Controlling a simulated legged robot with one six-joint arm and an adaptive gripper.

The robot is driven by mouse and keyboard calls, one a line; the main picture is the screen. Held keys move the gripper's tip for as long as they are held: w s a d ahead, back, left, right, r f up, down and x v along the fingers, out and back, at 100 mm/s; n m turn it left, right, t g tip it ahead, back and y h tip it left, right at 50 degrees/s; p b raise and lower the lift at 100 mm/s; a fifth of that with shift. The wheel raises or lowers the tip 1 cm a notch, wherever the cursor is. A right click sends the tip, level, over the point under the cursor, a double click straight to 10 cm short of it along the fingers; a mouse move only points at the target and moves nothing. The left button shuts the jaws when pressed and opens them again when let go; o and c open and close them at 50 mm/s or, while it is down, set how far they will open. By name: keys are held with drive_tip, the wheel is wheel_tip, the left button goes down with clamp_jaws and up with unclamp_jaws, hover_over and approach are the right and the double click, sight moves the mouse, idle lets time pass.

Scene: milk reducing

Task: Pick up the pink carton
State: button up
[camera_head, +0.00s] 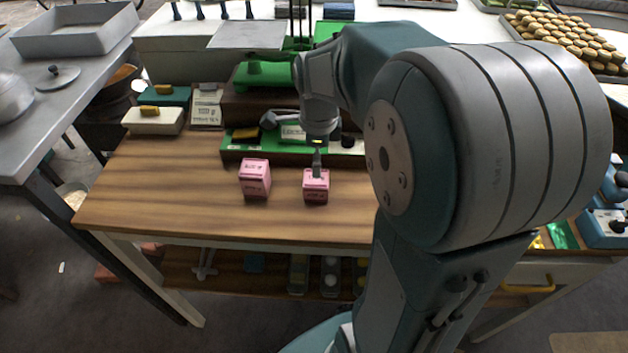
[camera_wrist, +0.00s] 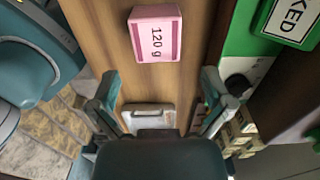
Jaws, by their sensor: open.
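Two pink cartons stand on the wooden table in the head view, a left one (camera_head: 255,180) and a right one (camera_head: 316,190). My gripper (camera_head: 317,165) points down at the right carton and overlaps its top in this view. I cannot tell from here whether it touches. In the wrist view, one pink carton (camera_wrist: 155,36) marked "120 g" lies beyond the fingertips, apart from them. I cannot tell which of the two it is. My gripper (camera_wrist: 160,76) has its fingers spread wide, with no carton between them.
A green-topped stand (camera_head: 240,150) runs along the table behind the cartons. A grey metal object (camera_wrist: 148,117) shows near the gripper's base in the wrist view. The wooden tabletop (camera_head: 165,195) is clear left of the cartons. A grey metal bench (camera_head: 60,110) stands at far left.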

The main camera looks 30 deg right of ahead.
sight(316, 186)
drive_tip(key=f, duration=0.3)
drive_tip(key=shift+a+f, duration=0.1)
drive_tip(key=shift+a, duration=0.15)
wheel_tip(316, 186, down, 5)
drive_tip(key=shift+f, duration=0.1)
drive_tip(key=shift+c, duration=0.3)
drive_tip(key=c, duration=1)
